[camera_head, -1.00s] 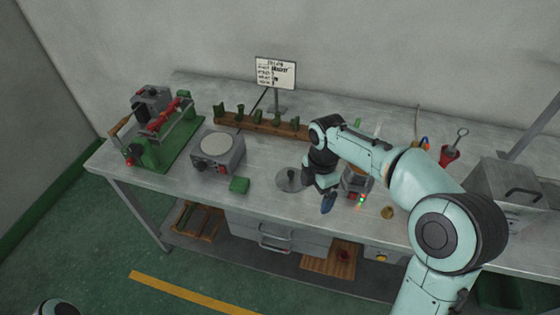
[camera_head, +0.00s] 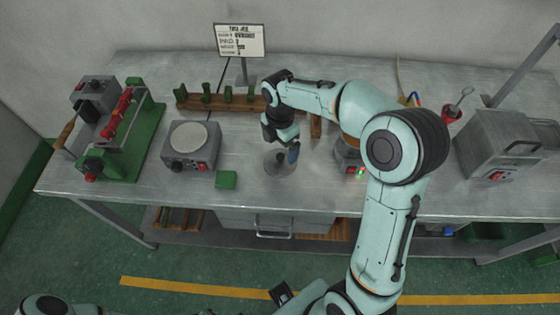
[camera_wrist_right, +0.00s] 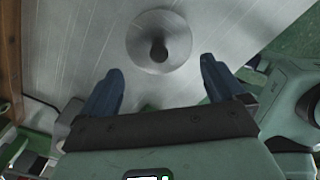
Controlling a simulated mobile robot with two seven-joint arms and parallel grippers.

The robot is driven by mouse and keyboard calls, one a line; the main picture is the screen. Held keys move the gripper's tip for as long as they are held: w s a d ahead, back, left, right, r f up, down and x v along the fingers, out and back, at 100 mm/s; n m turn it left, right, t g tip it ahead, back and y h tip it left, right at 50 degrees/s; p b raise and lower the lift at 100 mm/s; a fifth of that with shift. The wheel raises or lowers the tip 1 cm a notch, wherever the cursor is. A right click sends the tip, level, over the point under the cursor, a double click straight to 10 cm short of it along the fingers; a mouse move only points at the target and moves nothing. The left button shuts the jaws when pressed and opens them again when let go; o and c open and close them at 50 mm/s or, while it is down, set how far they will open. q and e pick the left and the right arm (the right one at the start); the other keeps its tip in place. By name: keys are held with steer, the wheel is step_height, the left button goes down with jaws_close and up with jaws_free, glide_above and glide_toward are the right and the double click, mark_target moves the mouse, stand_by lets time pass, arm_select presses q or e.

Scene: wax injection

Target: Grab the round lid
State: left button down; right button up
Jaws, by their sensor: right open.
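The round lid (camera_head: 277,163) is a grey metal disc lying flat on the metal table, near the front edge. In the right wrist view the lid (camera_wrist_right: 176,37) shows with a dark knob (camera_wrist_right: 158,50) at its middle. My right gripper (camera_head: 290,150) is above the lid, and its wrist partly covers the lid's far side. In the right wrist view my right gripper (camera_wrist_right: 158,85) has its two blue fingers wide apart, with nothing between them. The lid lies beyond the fingertips. My left gripper cannot be made out.
A small green block (camera_head: 226,180) and a grey device with a round plate (camera_head: 190,146) stand left of the lid. A wooden rack (camera_head: 215,102) is behind. A pot-like device (camera_head: 346,153) with lit buttons is to the right. A grey box (camera_head: 490,145) stands at far right.

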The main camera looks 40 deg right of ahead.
mark_target(281, 156)
steer(key=shift+d+f, duration=0.1)
steer(key=shift+f, duration=3)
steer(key=c, duration=1.7)
steer(key=shift+s+f, duration=0.1)
jaws_close()
